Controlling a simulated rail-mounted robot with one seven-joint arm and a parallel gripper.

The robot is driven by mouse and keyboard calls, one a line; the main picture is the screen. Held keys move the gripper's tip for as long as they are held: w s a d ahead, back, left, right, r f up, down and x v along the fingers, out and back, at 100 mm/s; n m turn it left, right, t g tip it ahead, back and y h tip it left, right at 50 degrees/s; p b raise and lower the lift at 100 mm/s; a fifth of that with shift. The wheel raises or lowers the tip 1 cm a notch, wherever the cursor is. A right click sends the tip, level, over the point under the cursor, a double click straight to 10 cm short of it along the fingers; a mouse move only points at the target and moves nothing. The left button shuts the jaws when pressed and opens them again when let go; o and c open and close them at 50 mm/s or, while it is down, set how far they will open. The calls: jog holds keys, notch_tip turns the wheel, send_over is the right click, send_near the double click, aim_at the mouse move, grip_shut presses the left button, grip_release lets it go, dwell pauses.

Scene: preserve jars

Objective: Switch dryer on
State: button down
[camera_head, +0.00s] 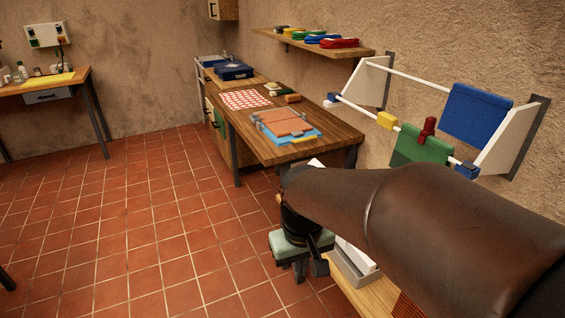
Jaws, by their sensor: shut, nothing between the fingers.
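No object in view can be named for certain as the dryer. A pale wall box (47,35) with small marks on its front and a cable below hangs on the far left wall. A rack (498,143) with white rails on the right wall holds a blue cloth (476,114) and a green cloth (421,146). My dark arm crosses the lower right of the view. My gripper (320,266) points down above a green-topped stool, small and partly hidden by the wrist. It is shut and empty, far from the wall box.
A wooden worktable (322,143) stands along the right wall, with a blue tray and cloths on it. A shelf (316,44) above holds folded coloured items. A green stool (287,243) is by my gripper. A side table (72,82) stands far left. The tiled floor between is clear.

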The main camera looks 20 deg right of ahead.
jog(key=w+d+r+t, duration=0.1)
jog(key=w+d, duration=0.2)
jog(key=w, duration=0.8)
jog(key=w+d, duration=0.3)
jog(key=w, duration=0.8)
jog(key=w+d+f+t+h, duration=0.1)
jog(key=w+d+f, duration=0.2)
jog(key=w+d, duration=0.3)
jog(key=w+d+f+t+h+b, duration=0.1)
jog(key=w+d+f, duration=0.3)
jog(key=w, duration=1)
jog(key=d, duration=0.2)
jog(key=shift+w+d+n, duration=0.2)
jog(key=shift+d+n, duration=0.15)
jog(key=shift+n, duration=0.05)
jog(key=shift+f, duration=0.1)
jog(key=x, duration=0.4)
jog(key=d+p+x, duration=0.1)
jog(key=x, duration=0.3)
jog(key=d+p+x, duration=0.1)
jog(key=x, duration=0.3)
jog(key=shift+s+f, duration=0.15)
jog(key=shift+f, duration=0.05)
jog(key=shift+d+f, duration=0.25)
